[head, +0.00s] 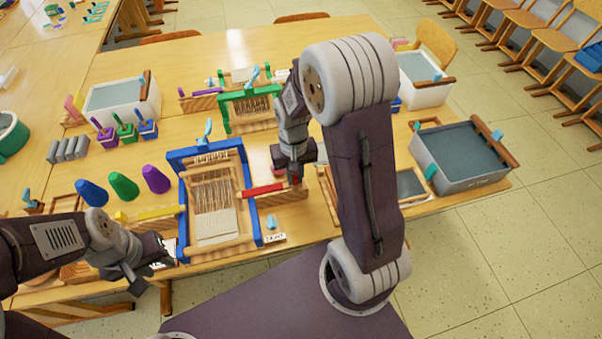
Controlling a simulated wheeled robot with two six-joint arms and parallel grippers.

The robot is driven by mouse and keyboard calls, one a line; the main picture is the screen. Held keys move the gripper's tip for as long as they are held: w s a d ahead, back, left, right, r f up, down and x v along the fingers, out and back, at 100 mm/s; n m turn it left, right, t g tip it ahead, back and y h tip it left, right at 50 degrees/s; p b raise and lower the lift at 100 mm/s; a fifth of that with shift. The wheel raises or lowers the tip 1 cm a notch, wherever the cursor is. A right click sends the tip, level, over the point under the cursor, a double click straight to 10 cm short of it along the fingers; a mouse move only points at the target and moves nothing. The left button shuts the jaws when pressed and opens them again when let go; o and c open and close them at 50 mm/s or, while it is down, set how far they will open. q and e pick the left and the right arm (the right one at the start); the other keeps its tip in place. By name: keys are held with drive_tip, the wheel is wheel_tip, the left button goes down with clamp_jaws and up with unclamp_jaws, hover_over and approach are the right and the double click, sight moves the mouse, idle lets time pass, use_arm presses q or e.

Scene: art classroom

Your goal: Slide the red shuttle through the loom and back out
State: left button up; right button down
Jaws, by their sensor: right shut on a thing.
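The loom (246,205) has a blue frame with pale warp threads and a woven patch at its near end. It stands on the table left of the picture's middle. The red shuttle (262,190) lies level at the loom's right side, its left end at the blue frame. My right gripper (294,178) is shut on the shuttle's right end, and my arm partly hides that end. My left gripper (152,275) is at the table's front edge, left of and nearer than the loom. Its fingers look apart and empty.
A yellow shuttle (158,213) lies left of the loom. Blue, green and purple cones (124,186) stand further left. A green-framed loom (225,113) is behind. A grey basin (426,150) stands at the right. A small label card (274,238) sits by the loom's near right corner.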

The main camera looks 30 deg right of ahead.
sight(251, 192)
drive_tip(key=w+a+p, duration=0.1)
drive_tip(key=a, duration=0.3)
drive_tip(key=w+a, duration=0.1)
drive_tip(key=a, duration=0.3)
drive_tip(key=w+a+p, duration=0.1)
drive_tip(key=a, duration=0.3)
drive_tip(key=shift+r+p, duration=0.1)
drive_tip(key=shift+p, duration=0.25)
drive_tip(key=c, duration=1.6)
unclamp_jaws()
drive_tip(key=shift+o, duration=1)
drive_tip(key=shift+a, duration=0.2)
wheel_tip(251, 192, up, 9)
drive_tip(key=p, duration=0.1)
